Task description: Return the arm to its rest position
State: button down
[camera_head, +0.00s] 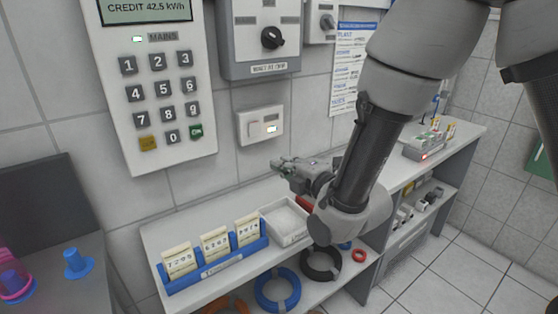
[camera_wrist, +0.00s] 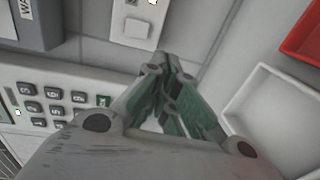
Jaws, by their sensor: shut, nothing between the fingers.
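My gripper (camera_head: 283,163) is above the counter near the wall, below the small white switch box, at the end of my bent grey arm. In the wrist view my gripper (camera_wrist: 176,72) has its green-padded fingers together at the tips, with nothing held. A white tray (camera_head: 270,212) lies on the counter below it; the tray also shows at the right of the wrist view (camera_wrist: 262,72). The gripper is apart from the wall and the keypad.
A keypad meter (camera_head: 122,107) and a white switch box (camera_head: 245,127) are on the tiled wall. A blue rack (camera_head: 215,266) holds cards on the counter (camera_head: 152,243). Coiled hoses (camera_head: 278,304) lie on the shelf below. Tiled floor (camera_head: 450,270) is open at the right.

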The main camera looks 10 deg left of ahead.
jog(key=w+d+r+m+h, duration=0.4)
jog(key=w+d+m, duration=0.3)
jog(key=d, duration=0.5)
jog(key=s+d+r+m+g+h, duration=0.15)
jog(key=d+m, duration=0.25)
jog(key=d, duration=0.5)
jog(key=s+d+r+m+h, duration=0.1)
jog(key=d+r+m+h, duration=0.25)
jog(key=d, duration=0.65)
jog(key=s+d+r+m+g+h, duration=0.1)
jog(key=s+d+m+g+h, duration=0.2)
jog(key=s+d+m, duration=1)
jog(key=s+d+g, duration=0.2)
jog(key=s+d, duration=0.4)
jog(key=s, duration=0.2)
jog(key=shift+s+d+r+h, duration=0.15)
jog(key=shift+s+d+h, duration=0.2)
jog(key=shift+d+h, duration=0.05)
jog(key=shift+m, duration=0.25)
